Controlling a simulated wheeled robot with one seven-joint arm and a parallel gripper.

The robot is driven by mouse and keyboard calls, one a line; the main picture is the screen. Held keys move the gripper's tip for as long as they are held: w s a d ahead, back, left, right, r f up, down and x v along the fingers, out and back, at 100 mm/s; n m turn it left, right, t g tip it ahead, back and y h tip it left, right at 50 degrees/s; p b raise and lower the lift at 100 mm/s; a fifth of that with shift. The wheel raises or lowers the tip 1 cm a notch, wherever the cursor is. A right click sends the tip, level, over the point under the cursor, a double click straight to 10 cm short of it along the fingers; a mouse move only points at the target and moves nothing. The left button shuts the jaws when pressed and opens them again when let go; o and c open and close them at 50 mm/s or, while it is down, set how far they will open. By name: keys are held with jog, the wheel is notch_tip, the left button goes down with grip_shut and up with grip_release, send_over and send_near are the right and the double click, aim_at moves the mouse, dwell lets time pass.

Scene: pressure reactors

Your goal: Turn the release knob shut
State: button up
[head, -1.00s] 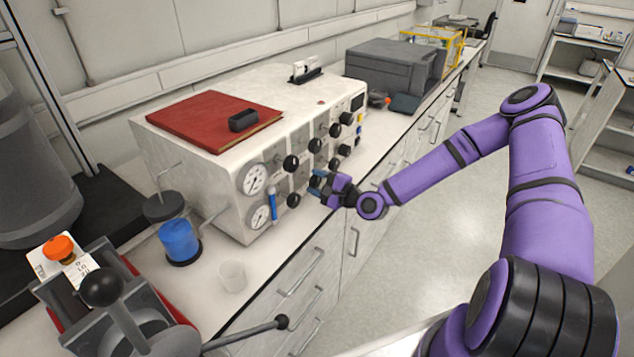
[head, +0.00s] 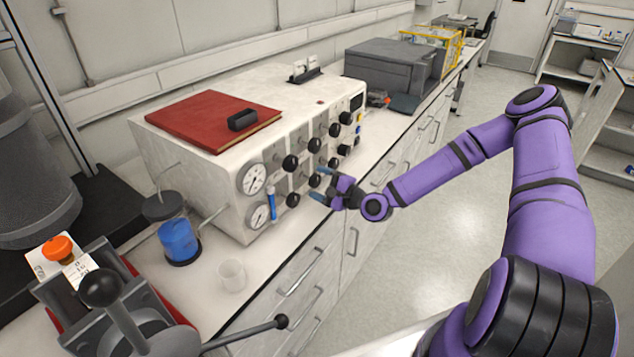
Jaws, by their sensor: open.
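The white reactor control box (head: 220,188) stands on the bench, with several black knobs and two round gauges on its front panel. I cannot read which knob is the release knob. One black knob (head: 314,180) in the lower row is in front of my gripper (head: 321,184). My gripper is open and points left at the panel, with its blue-tipped fingers apart, one higher and one lower. The knob shows just beyond the fingertips, and nothing is visibly held. The knob's turn position is too small to tell.
A red binder (head: 213,120) lies on top of the box. A blue-filled bottle (head: 180,241) and a clear cup (head: 232,275) stand on the bench at the front left. Dark grey equipment (head: 395,70) stands farther back. The floor to the right is clear.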

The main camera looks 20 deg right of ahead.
jog(key=v, duration=0.9)
jog(key=shift+s+d, duration=0.15)
jog(key=shift+s, duration=0.1)
